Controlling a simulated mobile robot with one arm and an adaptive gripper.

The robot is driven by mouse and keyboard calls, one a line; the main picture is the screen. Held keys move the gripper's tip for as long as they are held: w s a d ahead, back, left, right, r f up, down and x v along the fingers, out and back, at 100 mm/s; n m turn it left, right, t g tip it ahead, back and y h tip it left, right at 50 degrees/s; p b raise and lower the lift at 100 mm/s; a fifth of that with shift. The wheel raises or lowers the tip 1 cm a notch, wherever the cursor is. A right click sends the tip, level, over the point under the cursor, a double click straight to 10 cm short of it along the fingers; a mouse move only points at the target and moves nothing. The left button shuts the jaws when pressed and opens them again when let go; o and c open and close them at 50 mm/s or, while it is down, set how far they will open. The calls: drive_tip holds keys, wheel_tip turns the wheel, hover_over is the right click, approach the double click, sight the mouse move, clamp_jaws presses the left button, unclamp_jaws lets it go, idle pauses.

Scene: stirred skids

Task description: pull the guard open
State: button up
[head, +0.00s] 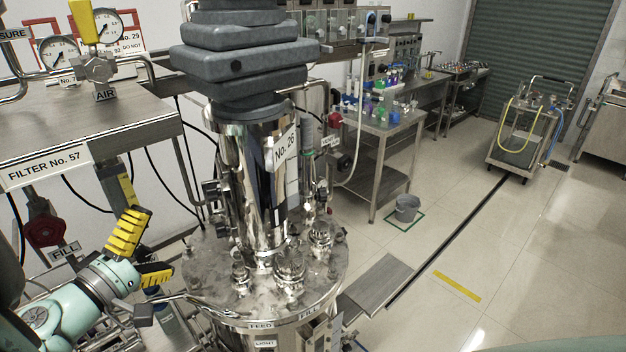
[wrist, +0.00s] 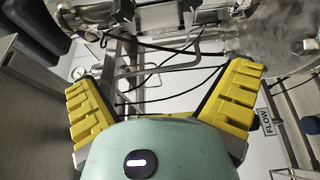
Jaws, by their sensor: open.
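A polished steel cylinder (head: 232,180) with a plate reading No. 26 stands upright on the round vessel lid (head: 210,275), under a stacked grey drive housing (head: 245,55). It may be the guard; I cannot tell for certain, and no hinge or handle on it shows clearly. My gripper (head: 160,243), with yellow ribbed fingers, is at the lower left of the head view, left of the cylinder and apart from it. In the wrist view my gripper (wrist: 165,80) is spread wide, with nothing between the fingers. Steel fittings and bars (wrist: 140,62) lie beyond it.
A steel bench (head: 80,118) labelled FILTER No. 57, with gauges and pipes, stands at upper left. A red valve wheel (head: 45,231) is below it. Black cables hang behind my gripper. Valves crowd the lid. Open floor (head: 480,230) lies to the right, with a grey bucket (head: 407,208).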

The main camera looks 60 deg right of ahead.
sight(206, 201)
drive_tip(key=d+p, duration=0.1)
drive_tip(key=d, duration=0.2)
drive_tip(key=w+d+p, duration=0.1)
drive_tip(key=d+p, duration=0.1)
drive_tip(key=d, duration=0.1)
drive_tip(key=d+p, duration=0.2)
drive_tip(key=d, duration=0.1)
drive_tip(key=shift+w+d+r, duration=0.15)
drive_tip(key=shift+d, duration=0.15)
drive_tip(key=shift+w+d+p, duration=0.2)
drive_tip(key=shift+d+p, duration=0.45)
drive_tip(key=shift+d, duration=0.3)
